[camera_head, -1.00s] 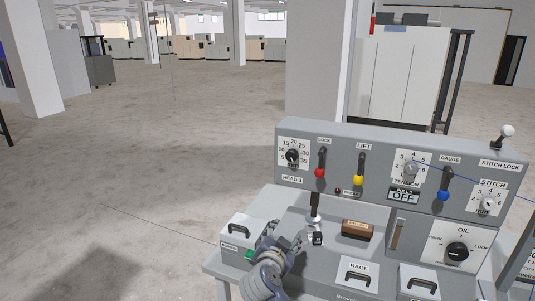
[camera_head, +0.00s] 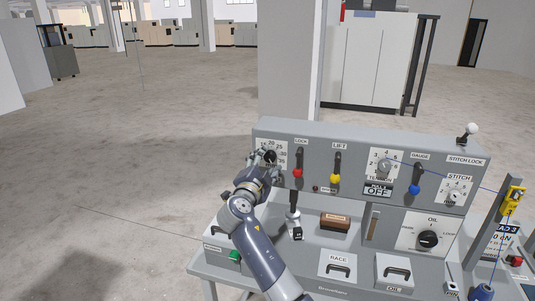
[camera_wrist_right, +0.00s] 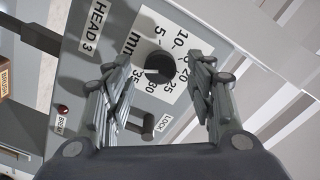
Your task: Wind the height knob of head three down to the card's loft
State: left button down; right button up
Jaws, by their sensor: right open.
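The black height knob (camera_head: 270,157) sits on a white millimetre dial plate (camera_wrist_right: 180,45) at the console's upper left. In the right wrist view, the knob (camera_wrist_right: 158,69) lies between the fingers, with HEAD 3 and numbers from 5 to 35 printed around it. My right gripper (camera_head: 262,163) is open in front of the knob, with a finger on each side. Clear gaps show between fingers and knob in the wrist view (camera_wrist_right: 157,73). The gripper partly hides the dial in the head view. A sign (camera_head: 505,243) at the right is only partly readable. My left gripper is out of view.
The red-tipped LOCK lever (camera_head: 298,165) stands just right of the knob, then the yellow LIFT lever (camera_head: 335,170). A black upright lever (camera_head: 294,215) and a brown block (camera_head: 335,222) are below. Open floor (camera_head: 130,150) lies left of the console.

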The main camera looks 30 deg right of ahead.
jog(key=shift+p+x, duration=0.3)
jog(key=shift+x, duration=0.65)
jog(key=c, duration=1.1)
